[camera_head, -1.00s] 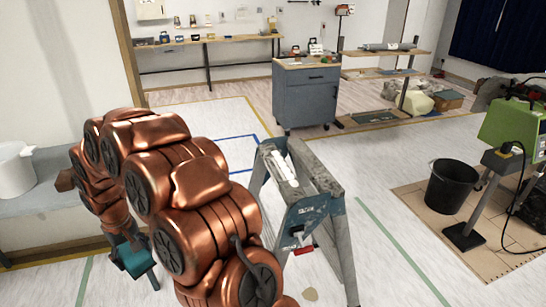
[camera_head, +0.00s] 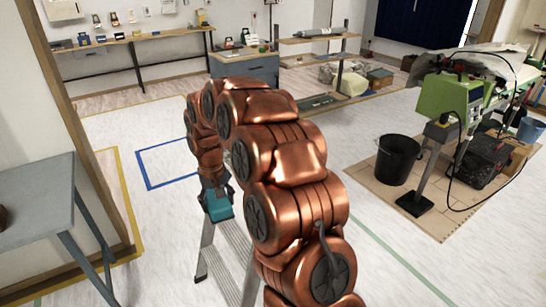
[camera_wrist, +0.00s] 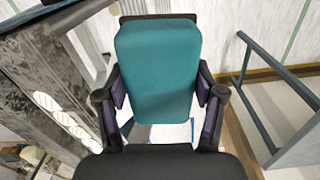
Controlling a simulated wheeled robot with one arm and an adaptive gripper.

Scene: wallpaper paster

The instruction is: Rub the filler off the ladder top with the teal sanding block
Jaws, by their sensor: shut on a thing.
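My gripper (camera_wrist: 160,101) is shut on the teal sanding block (camera_wrist: 157,65), with one finger on each side of it. In the head view the teal block (camera_head: 217,206) hangs below my wrist, in front of the upper part of the ladder (camera_head: 229,256). My arm hides the ladder top there. In the wrist view the worn grey ladder top (camera_wrist: 38,72) is at the left, beside the block. Elongated white patches (camera_wrist: 68,121) show on it, partly cut off by my gripper. I cannot tell whether the block touches the ladder.
A grey table (camera_head: 35,195) stands at the left. A blue-grey cabinet (camera_head: 245,66) is behind my arm. A black bucket (camera_head: 397,160) and a green machine (camera_head: 452,98) stand at the right. The floor between the ladder and the table is clear.

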